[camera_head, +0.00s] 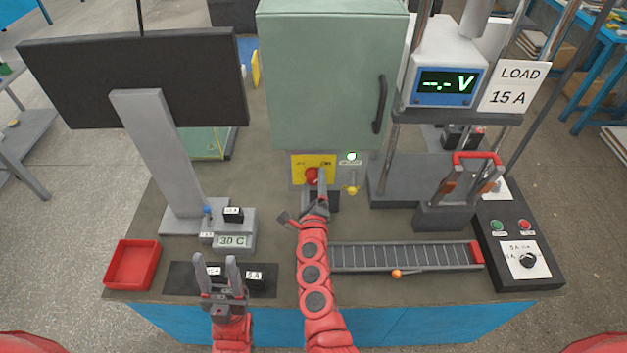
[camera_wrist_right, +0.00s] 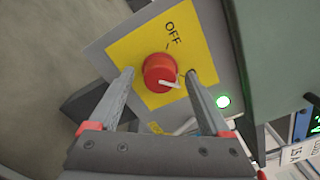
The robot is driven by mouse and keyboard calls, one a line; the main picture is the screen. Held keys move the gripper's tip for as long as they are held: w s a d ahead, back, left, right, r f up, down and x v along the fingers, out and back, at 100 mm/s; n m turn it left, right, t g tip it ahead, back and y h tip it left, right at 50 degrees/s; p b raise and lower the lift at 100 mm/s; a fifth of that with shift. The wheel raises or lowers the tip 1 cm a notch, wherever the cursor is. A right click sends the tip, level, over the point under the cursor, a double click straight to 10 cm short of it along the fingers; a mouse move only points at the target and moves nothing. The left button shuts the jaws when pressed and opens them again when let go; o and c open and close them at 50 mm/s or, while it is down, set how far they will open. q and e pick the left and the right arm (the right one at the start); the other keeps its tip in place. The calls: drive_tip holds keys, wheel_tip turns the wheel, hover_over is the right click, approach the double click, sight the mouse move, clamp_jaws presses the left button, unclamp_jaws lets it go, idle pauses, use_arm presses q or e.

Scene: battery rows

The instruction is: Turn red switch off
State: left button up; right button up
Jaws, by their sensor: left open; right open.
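The red switch (camera_head: 312,176) is a round knob on a yellow plate (camera_head: 298,160) below the green cabinet. In the right wrist view the knob (camera_wrist_right: 158,72) has a white pointer mark aimed away from the printed OFF label (camera_wrist_right: 173,33). My right gripper (camera_head: 305,202) is open in front of the plate. In the wrist view its fingertips (camera_wrist_right: 160,74) lie on either side of the knob; contact cannot be told. My left gripper (camera_head: 220,265) is open and empty above the black mat at the front left.
A lit indicator (camera_head: 351,156) and a small yellow-tipped lever (camera_head: 352,189) sit right of the switch. The green cabinet (camera_head: 330,75) rises above. Small black blocks lie on the mat (camera_head: 180,278).

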drive_tip(key=shift+w, duration=0.25)
clamp_jaws()
idle(0.3)
